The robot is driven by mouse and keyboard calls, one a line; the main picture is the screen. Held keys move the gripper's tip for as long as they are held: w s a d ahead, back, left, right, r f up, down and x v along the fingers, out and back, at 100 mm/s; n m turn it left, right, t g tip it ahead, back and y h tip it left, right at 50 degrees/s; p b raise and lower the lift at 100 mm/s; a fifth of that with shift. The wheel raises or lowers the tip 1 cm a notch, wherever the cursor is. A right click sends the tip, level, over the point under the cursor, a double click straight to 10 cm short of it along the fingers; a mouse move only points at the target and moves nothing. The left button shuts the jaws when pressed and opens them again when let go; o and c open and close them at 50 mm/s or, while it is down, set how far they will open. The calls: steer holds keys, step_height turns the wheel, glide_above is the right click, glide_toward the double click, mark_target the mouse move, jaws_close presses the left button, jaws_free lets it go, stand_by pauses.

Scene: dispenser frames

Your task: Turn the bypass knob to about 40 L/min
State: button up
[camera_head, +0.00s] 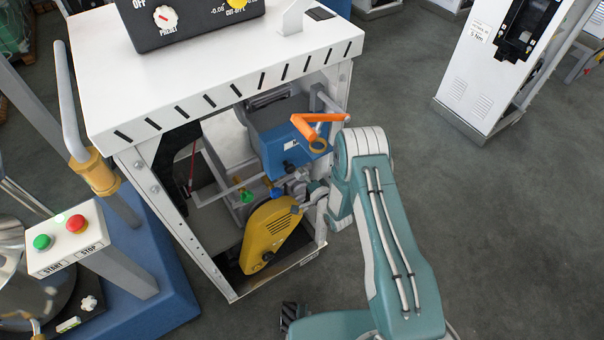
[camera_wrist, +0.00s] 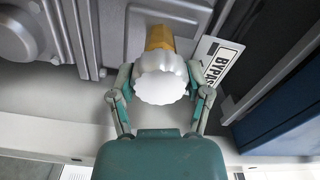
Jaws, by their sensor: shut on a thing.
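The bypass knob (camera_wrist: 162,84) is white with a scalloped rim and sits on a brass stem (camera_wrist: 159,38) in the wrist view. A label reading BYPASS (camera_wrist: 219,64), cut off at its end, is just right of it. My gripper (camera_wrist: 161,78) has one finger on each side of the knob and is shut on it. In the head view my gripper (camera_head: 312,196) reaches into the open lower part of the white dispenser frame (camera_head: 230,75). The knob cannot be made out there. No flow reading in L/min is legible in either view.
Close to my gripper are a yellow cover (camera_head: 268,236), a blue housing (camera_head: 290,148) and an orange handle (camera_head: 318,122). A START/STOP box (camera_head: 64,238) stands at the left. The floor (camera_head: 470,220) on the right is clear, with another white cabinet (camera_head: 490,70) behind.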

steer(key=shift+d+f, duration=0.15)
steer(key=shift+d, duration=0.1)
steer(key=o, duration=1.2)
steer(key=v, duration=1.2)
steer(key=shift+w, duration=0.1)
